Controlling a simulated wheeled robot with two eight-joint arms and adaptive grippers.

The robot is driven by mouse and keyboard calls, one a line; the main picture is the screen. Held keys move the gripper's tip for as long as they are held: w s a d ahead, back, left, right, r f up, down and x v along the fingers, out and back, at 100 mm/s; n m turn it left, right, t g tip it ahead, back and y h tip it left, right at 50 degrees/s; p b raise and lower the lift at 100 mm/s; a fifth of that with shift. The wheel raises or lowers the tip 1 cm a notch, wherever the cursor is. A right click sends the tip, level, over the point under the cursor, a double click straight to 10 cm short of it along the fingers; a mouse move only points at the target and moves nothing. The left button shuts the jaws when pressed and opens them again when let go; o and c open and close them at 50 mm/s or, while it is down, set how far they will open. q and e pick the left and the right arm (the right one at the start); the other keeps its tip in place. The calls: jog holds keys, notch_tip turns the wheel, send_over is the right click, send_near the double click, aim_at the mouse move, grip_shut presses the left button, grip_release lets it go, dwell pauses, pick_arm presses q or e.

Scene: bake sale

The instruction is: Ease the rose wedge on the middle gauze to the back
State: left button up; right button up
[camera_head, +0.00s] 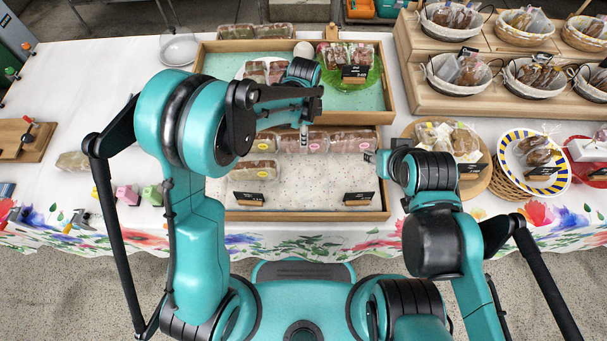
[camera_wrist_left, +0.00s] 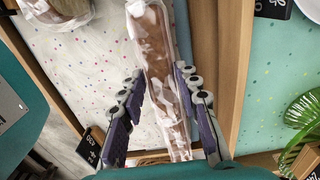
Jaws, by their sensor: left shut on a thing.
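My left gripper (camera_head: 303,128) reaches over the back row of wrapped loaves in the front tray. The loaf lies along the wooden divider. Wrapped loaves with pink stickers (camera_head: 345,143) show beside the gripper in the head view. A small pink block (camera_head: 128,195) stands among coloured blocks at the table's left.
Another wrapped loaf (camera_head: 254,170) lies nearer in the front tray (camera_head: 300,216). Behind is a teal-floored tray (camera_head: 225,68) with a green plate (camera_head: 350,98). Baskets on a stepped wooden stand (camera_head: 430,99) are at the right. The front tray's middle is bare.

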pick_arm(q)
jog(key=o, duration=0.8)
notch_tip(320, 180, up, 8)
jog(key=p, duration=0.5)
dwell(0.4)
